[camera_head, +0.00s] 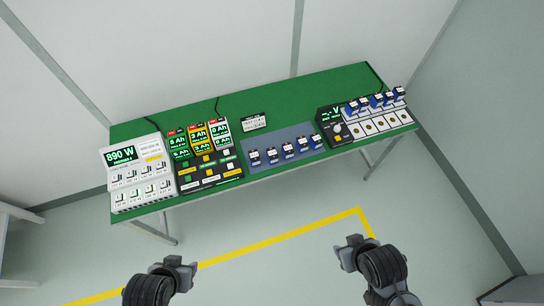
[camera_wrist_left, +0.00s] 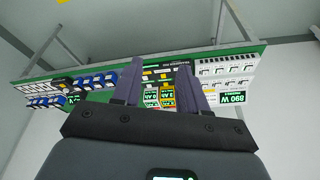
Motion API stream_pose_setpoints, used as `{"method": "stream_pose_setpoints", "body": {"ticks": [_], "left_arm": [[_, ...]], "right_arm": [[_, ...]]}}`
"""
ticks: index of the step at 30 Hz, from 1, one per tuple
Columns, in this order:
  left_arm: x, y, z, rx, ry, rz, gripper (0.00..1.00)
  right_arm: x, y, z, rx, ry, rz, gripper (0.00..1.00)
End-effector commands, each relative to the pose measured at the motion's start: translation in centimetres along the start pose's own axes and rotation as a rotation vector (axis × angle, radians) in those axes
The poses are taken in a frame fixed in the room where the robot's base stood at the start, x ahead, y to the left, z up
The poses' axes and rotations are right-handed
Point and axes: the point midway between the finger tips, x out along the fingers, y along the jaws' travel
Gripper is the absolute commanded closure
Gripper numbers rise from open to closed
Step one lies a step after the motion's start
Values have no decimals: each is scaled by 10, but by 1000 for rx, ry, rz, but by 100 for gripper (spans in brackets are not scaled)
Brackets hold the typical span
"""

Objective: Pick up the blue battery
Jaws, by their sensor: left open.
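Several small blue batteries (camera_head: 287,151) stand in a row on a grey-blue mat (camera_head: 293,133) at the middle right of the green table. More blue batteries (camera_head: 378,101) stand in a row at the black-and-white tester on the right. In the left wrist view, blue batteries (camera_wrist_left: 97,82) show to the left of my fingers. My left gripper (camera_head: 180,262) is well off the table's front edge; the wrist view shows its fingers (camera_wrist_left: 160,64) apart and empty. My right gripper (camera_head: 347,246) is also off the front edge, and its jaw opening is unclear.
A white 890 W unit (camera_head: 122,155) stands on the left. Several display packs (camera_head: 199,137) and a black button panel (camera_head: 210,170) stand beside it. A small card (camera_head: 254,122) sits behind the mat. The black-and-white tester (camera_head: 337,128) is on the right. The floor before the table is clear.

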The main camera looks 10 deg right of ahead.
Motion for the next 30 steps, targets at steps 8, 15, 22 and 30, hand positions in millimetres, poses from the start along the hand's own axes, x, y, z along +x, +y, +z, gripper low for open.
{"method": "stream_pose_setpoints", "body": {"ticks": [8, 15, 22, 30], "left_arm": [[0, 0, 0, 0, 0, 0, 57], [0, 0, 0, 0, 0, 0, 41], [0, 0, 0, 0, 0, 0, 21], [0, 0, -6, 14, 28, 0, 21]], "right_arm": [[0, 0, 0, 0, 0, 0, 57], [0, 0, 0, 0, 0, 0, 57], [0, 0, 0, 0, 0, 0, 57], [0, 0, 0, 0, 0, 0, 57]]}}
